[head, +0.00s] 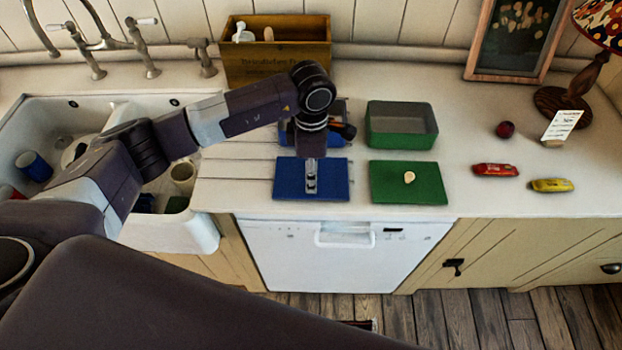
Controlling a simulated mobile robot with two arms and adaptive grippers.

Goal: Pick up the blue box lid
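The blue box lid (335,180) lies flat on the counter near its front edge. My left gripper (311,188) points down over the middle of the lid and hides that part of it. I cannot tell whether its fingers touch the lid or are open or shut. The blue box (336,107) stands behind the lid, mostly hidden by my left arm. My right gripper is not in view.
A green lid (385,190) with a cream knob lies to the right, before an open green box (400,141). A plum (505,130), a red packet (495,170) and a yellow one (552,185) lie farther right. The sink (205,232) is left.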

